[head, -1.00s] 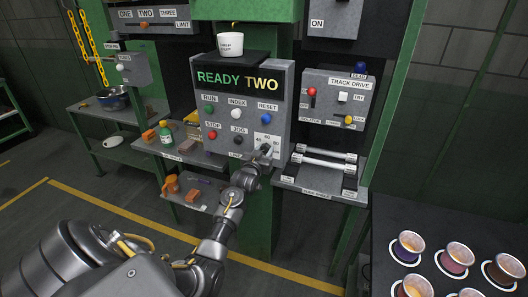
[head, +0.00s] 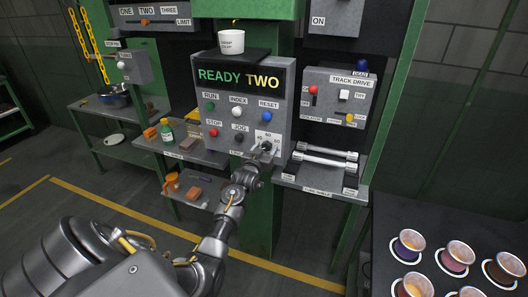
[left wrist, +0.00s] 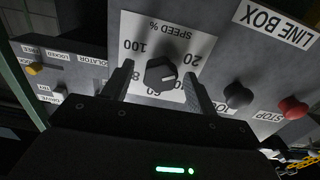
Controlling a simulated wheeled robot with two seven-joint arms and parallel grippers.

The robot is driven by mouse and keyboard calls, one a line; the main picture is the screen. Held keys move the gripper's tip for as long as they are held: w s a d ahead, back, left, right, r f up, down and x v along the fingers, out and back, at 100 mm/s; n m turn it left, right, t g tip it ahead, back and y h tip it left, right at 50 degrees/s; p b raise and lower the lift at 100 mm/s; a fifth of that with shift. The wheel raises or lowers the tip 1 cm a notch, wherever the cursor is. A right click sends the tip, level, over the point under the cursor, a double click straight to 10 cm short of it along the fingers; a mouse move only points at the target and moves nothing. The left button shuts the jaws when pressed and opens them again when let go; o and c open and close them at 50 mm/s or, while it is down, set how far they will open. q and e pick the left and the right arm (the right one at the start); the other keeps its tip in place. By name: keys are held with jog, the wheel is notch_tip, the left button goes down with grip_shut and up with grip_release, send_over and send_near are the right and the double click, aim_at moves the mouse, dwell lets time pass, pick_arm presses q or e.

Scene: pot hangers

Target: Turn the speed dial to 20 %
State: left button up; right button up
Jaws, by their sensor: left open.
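The speed dial (left wrist: 160,74) is a round black knob on a white scale plate (left wrist: 187,45) marked SPEED %, upside down in the left wrist view. The numbers 100 and 20 are readable, and others are partly covered. Its pointer is too small to read surely. My left gripper (left wrist: 160,88) is open, with one finger on each side of the dial; I cannot tell whether they touch it. In the head view, my left gripper (head: 266,152) is at the lower right of the line box (head: 245,145) and hides most of the dial. My right gripper is not in view.
On the line box are a red stop button (head: 213,132), a black jog button (head: 238,139), other buttons and a READY TWO display (head: 238,78). A track drive box (head: 335,98) is to the right. A rack of rollers (head: 325,158) lies below it. Cups stand at lower right.

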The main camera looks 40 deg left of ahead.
pick_arm(q)
jog(key=b+v, duration=0.2)
jog(key=v, duration=0.8)
jog(key=shift+s+d+b, duration=0.2)
jog(key=shift+s+b, duration=0.15)
jog(key=shift+b, duration=0.05)
